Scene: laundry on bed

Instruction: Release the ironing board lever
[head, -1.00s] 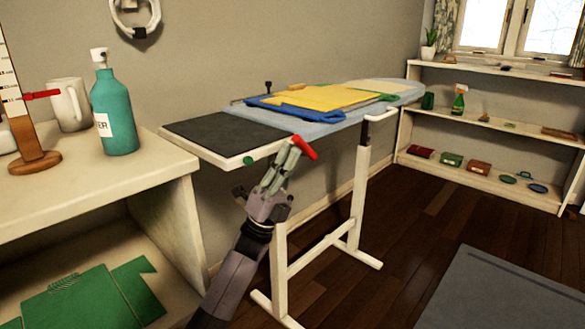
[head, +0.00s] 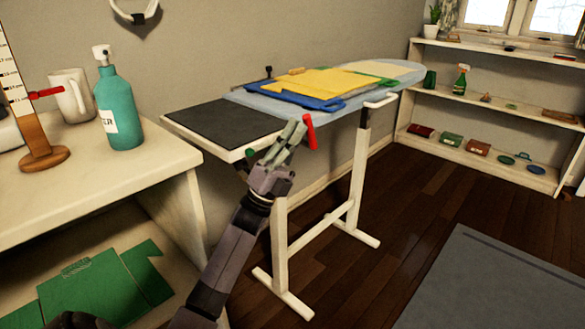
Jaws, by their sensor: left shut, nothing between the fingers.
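The ironing board (head: 245,104) stands on white legs, with a dark pad at its near left end. Its red lever (head: 310,132) is at the front edge and points nearly straight down. My left gripper (head: 292,132) is shut and empty. Its fingertips are just left of the lever, in front of the board's edge; I cannot tell if they touch it. My right gripper is out of view.
Folded yellow and blue cloths (head: 320,84) lie on the board. A table with a teal bottle (head: 119,105) and a white mug (head: 73,94) is close on the left. White shelves (head: 480,112) stand at the back right. Dark floor between is open.

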